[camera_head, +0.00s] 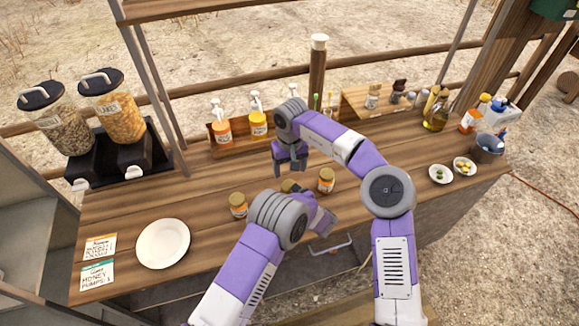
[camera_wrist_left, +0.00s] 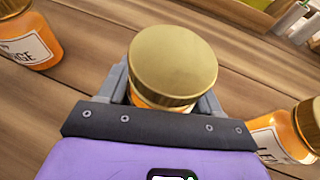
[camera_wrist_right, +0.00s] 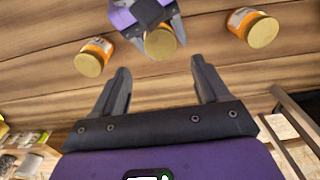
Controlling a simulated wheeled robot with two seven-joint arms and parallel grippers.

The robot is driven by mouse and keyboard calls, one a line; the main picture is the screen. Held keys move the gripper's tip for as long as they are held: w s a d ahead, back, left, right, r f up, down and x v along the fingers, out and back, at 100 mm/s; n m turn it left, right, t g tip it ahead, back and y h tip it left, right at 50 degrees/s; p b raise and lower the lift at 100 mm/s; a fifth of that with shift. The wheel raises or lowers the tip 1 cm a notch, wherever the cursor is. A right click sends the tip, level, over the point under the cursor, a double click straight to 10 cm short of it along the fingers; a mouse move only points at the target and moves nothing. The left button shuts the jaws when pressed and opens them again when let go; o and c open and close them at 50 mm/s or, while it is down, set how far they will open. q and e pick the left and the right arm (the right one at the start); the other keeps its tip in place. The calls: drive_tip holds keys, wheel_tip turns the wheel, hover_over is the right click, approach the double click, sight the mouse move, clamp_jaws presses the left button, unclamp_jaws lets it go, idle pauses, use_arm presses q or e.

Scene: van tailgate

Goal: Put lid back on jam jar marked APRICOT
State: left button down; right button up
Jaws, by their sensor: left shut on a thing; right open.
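My left gripper (camera_head: 306,196) is shut on a jam jar with a gold lid (camera_wrist_left: 173,62), low over the counter. The lid sits on top of the orange glass; the jar's label is hidden. My right gripper (camera_head: 290,166) is open and empty, pointing down above and behind the held jar. Its empty fingers (camera_wrist_right: 160,70) show in the right wrist view. A gold-lidded jar (camera_head: 238,205) stands to the left, its label ending in "GE" (camera_wrist_left: 28,42) in the left wrist view. Another gold-lidded jar (camera_head: 327,180) stands to the right, its label starting "LE" (camera_wrist_left: 290,135).
A white plate (camera_head: 163,243) and two label cards (camera_head: 98,260) lie on the left of the wooden counter (camera_head: 200,190). Pump bottles (camera_head: 258,122) stand in a rack at the back. Two cereal dispensers (camera_head: 112,105) stand at the left. Small bowls (camera_head: 441,174) are at the right.

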sight(289, 185)
drive_tip(key=shift+f, duration=4)
drive_tip(key=c, duration=0.9)
drive_tip(key=o, duration=1)
drive_tip(key=shift+r, duration=2.3)
